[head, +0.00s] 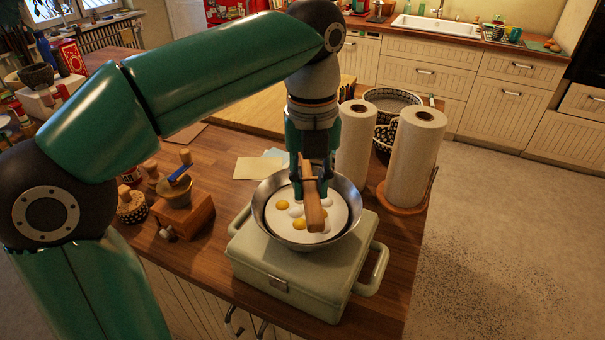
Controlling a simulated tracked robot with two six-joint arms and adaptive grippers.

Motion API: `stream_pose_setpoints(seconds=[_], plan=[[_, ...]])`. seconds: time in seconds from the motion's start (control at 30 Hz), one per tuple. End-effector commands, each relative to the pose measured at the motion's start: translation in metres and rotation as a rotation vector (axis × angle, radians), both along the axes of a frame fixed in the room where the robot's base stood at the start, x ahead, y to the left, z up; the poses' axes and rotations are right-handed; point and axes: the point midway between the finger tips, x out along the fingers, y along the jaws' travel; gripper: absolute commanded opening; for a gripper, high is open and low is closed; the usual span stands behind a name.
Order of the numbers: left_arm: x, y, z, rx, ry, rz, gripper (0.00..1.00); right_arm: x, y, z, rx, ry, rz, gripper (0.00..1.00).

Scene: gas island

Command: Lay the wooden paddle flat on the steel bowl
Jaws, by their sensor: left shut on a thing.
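The steel bowl (351,205) is a wide, shiny, round vessel with a white and yellow, egg-like filling. It sits on the pale green case near the front of the wooden counter. My left gripper (312,182) points down over the bowl and is shut on the wooden paddle (314,212). The paddle shows as a narrow brown bar over the bowl's middle, pointing toward the camera. Its far part is hidden by the gripper. I cannot tell whether it touches the bowl or the filling. My right gripper is not in view.
Two paper towel rolls (414,158) stand close behind and right of the bowl. The pale green case (290,283) has a handle on its right. A wooden grinder (187,215) stands to the left. Patterned dishes (393,101) stand behind the rolls.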

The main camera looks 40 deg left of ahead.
Motion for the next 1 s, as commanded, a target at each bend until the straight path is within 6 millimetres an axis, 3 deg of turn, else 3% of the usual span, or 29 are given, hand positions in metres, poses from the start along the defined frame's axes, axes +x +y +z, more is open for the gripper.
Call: stream_pose_setpoints(seconds=[0.13,0.7,1.0], plan=[[-0.002,-0.001,0.002,0.004,0.003,0.001,0.00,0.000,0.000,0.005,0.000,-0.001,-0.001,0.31],[-0.004,0.002,-0.049,0.003,0.002,0.011,0.00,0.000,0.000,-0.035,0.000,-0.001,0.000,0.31],[-0.004,0.002,-0.058,0.003,0.001,0.012,0.00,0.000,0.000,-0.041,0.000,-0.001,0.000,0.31]])
